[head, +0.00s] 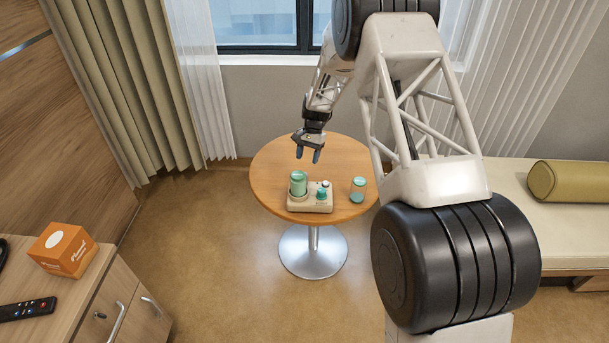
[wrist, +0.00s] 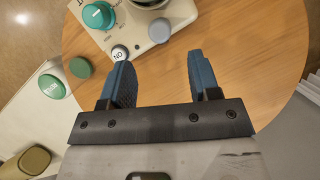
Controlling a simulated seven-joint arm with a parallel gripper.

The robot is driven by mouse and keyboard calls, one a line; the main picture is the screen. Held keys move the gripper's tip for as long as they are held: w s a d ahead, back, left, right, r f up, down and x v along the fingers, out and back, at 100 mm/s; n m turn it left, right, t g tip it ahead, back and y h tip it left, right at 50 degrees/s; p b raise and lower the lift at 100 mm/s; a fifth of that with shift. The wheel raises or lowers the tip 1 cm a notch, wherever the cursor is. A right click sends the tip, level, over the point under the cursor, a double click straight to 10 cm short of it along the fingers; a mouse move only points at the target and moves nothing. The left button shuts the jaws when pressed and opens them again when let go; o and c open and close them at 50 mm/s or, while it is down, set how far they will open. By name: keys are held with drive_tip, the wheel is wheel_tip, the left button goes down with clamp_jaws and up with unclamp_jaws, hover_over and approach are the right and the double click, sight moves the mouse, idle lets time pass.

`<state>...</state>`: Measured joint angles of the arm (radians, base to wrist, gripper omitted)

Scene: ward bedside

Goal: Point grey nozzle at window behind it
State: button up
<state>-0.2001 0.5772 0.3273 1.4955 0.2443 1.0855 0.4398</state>
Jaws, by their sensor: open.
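A cream device (head: 310,205) stands on the round wooden table, with a green-lidded jar (head: 298,185) on its left and a teal knob (head: 321,195) on its right. The wrist view shows this device (wrist: 132,40) with the knob (wrist: 98,15), a white button (wrist: 120,53) and a small grey-blue round part (wrist: 160,30). I cannot tell for sure which part is the grey nozzle or where it points. The window (head: 265,22) is in the wall behind the table. My gripper (head: 308,155) is open and empty above the table, behind the device; its fingers also show in the wrist view (wrist: 160,75).
A green-lidded glass jar (head: 357,190) stands right of the device. The table (head: 270,165) is clear behind and left of it. A bench with an olive bolster (head: 555,180) is at right. A cabinet holds an orange box (head: 63,250) and a remote (head: 28,309) at left.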

drive_tip(key=shift+x, duration=3.85)
drive_tip(key=c, duration=0.9)
drive_tip(key=shift+n+h, duration=0.3)
drive_tip(key=shift+n, duration=0.4)
drive_tip(key=o, duration=0.9)
drive_tip(key=shift+r, duration=0.15)
drive_tip(key=v, duration=0.7)
drive_tip(key=shift+w+r, duration=0.2)
